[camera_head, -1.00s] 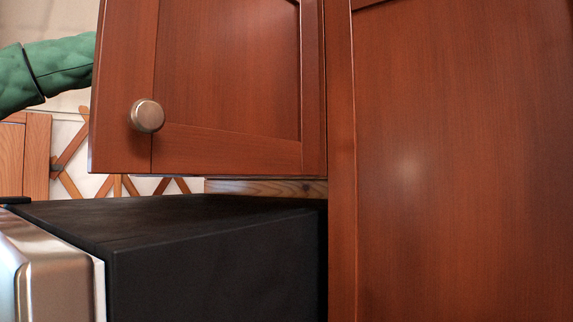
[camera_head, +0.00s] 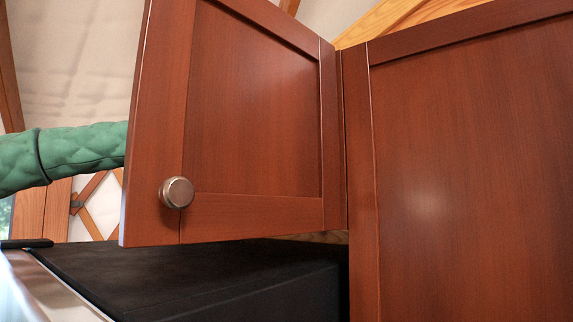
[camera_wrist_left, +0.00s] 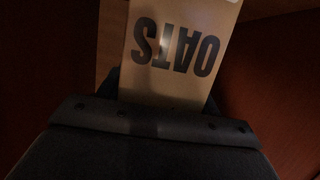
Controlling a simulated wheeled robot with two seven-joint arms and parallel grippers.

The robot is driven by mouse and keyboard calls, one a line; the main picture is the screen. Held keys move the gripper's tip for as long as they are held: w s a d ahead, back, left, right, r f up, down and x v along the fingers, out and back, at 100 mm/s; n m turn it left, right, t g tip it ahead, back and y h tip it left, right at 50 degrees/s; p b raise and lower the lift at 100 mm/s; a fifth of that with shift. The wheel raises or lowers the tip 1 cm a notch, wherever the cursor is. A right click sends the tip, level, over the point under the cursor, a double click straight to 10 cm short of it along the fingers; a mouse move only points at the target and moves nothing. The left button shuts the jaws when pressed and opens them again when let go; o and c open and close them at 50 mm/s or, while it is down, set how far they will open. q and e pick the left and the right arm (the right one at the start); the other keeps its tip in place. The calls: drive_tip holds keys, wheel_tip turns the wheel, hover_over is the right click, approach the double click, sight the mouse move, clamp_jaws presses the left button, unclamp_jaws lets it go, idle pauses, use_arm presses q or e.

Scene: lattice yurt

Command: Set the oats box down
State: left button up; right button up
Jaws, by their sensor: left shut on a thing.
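The oats box (camera_wrist_left: 185,50) fills the upper middle of the left wrist view, a tan box with "OATS" in dark letters that reads upside down. My left gripper (camera_wrist_left: 162,100) is shut on the box; the view is dark and the fingers are mostly hidden. In the head view my green-sleeved left arm comes in from the left and passes behind the open cabinet door, which hides the gripper and the box. What is under the box cannot be told. My right gripper is in neither view.
The red-brown cabinet door (camera_head: 255,110) with a round metal knob (camera_head: 177,192) stands open. A large red-brown panel (camera_head: 470,170) fills the right. A black-topped appliance (camera_head: 200,275) sits below the door. Dark reddish walls (camera_wrist_left: 275,90) flank the box in the wrist view.

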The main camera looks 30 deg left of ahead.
use_arm(q)
drive_tip(key=shift+w, duration=0.1)
drive_tip(key=o, duration=1.3)
drive_tip(key=shift+d, duration=0.2)
drive_tip(key=shift+s, duration=0.2)
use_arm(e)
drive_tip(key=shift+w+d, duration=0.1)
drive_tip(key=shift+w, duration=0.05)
use_arm(q)
drive_tip(key=shift+a, duration=0.1)
drive_tip(key=b+v, duration=0.5)
drive_tip(key=v, duration=0.7)
drive_tip(key=shift+w+r, duration=0.1)
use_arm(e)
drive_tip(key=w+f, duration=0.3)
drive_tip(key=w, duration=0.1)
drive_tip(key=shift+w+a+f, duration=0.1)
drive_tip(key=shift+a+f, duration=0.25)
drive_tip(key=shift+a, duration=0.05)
